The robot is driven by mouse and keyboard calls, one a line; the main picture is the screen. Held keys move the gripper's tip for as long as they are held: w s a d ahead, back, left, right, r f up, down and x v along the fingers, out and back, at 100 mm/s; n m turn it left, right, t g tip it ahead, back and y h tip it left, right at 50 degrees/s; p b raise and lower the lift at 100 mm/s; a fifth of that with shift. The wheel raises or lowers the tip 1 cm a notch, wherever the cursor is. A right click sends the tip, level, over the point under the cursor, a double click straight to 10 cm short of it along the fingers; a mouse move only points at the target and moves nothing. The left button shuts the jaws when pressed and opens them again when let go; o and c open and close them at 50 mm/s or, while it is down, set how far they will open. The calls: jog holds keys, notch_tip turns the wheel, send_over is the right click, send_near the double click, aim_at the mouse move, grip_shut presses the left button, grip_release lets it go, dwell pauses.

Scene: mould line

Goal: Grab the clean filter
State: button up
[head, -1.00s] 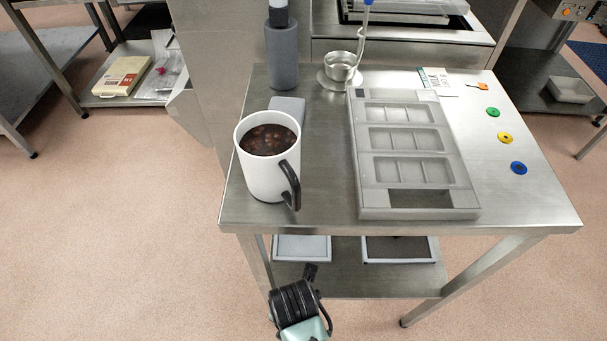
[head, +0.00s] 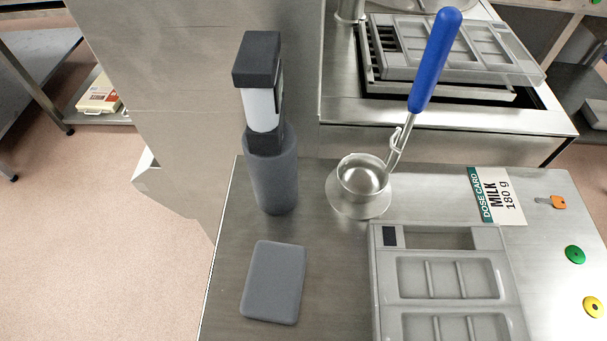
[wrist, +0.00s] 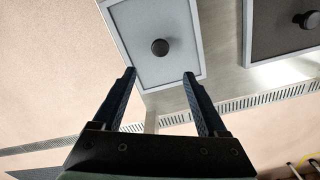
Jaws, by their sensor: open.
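In the wrist view a light, pale grey framed panel (wrist: 185,25) with a round black knob (wrist: 160,47) looks like the clean filter. A second framed panel (wrist: 272,38), dark inside, also has a black knob (wrist: 306,19) and lies to its right. My gripper (wrist: 158,74) is open and empty. Its two fingertips appear over the near part of the light panel, one on each side of the knob's line; I cannot tell the distance. Neither panel nor my gripper shows in the head view now.
The steel table in the head view carries a grey mould (head: 384,290), a grey pad (head: 273,282), a grey bottle (head: 272,175), a ladle (head: 432,65) over a small cup (head: 362,180) and a dose card (head: 496,195). A steel edge (wrist: 224,85) borders the panels.

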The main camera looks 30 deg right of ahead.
notch_tip(320, 180, down, 6)
jog(key=shift+f+b, duration=0.15)
jog(key=shift+b, duration=0.95)
jog(key=shift+w+d+f+b, duration=0.15)
jog(key=shift+f+b, duration=0.25)
jog(key=shift+f, duration=0.5)
jog(key=shift+w+d+f+b, duration=0.15)
jog(key=shift+f+b, duration=0.25)
jog(key=shift+f, duration=0.5)
jog(key=shift+w+d+f+b, duration=0.15)
jog(key=shift+f+b, duration=0.25)
jog(key=shift+f, duration=0.5)
jog(key=shift+s, duration=0.1)
grip_shut()
